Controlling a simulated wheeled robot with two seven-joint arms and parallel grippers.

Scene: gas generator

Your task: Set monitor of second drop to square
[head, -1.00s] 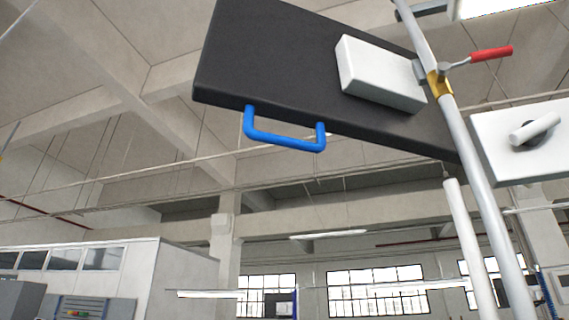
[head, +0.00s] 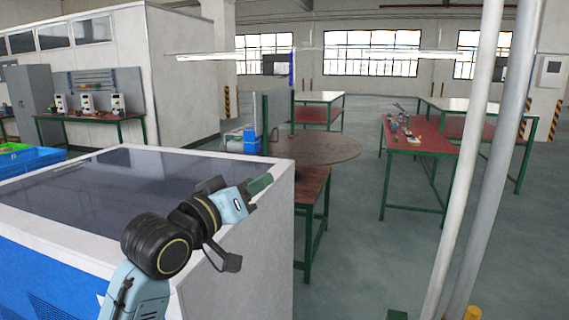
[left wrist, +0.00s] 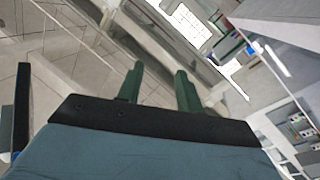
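No monitor or drop can be made out in either view now. My left gripper (head: 262,184) reaches over the front right edge of a large blue and white machine (head: 238,220) with a dark glossy top. In the left wrist view, its two green fingers (left wrist: 160,85) stand apart with nothing between them, pointing towards the windows and ceiling. My right gripper is in neither view.
A red-topped bench (head: 425,140) with small items stands at the back right. A brown table (head: 313,182) is just behind the machine. Blue bins (head: 35,160) sit at the far left.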

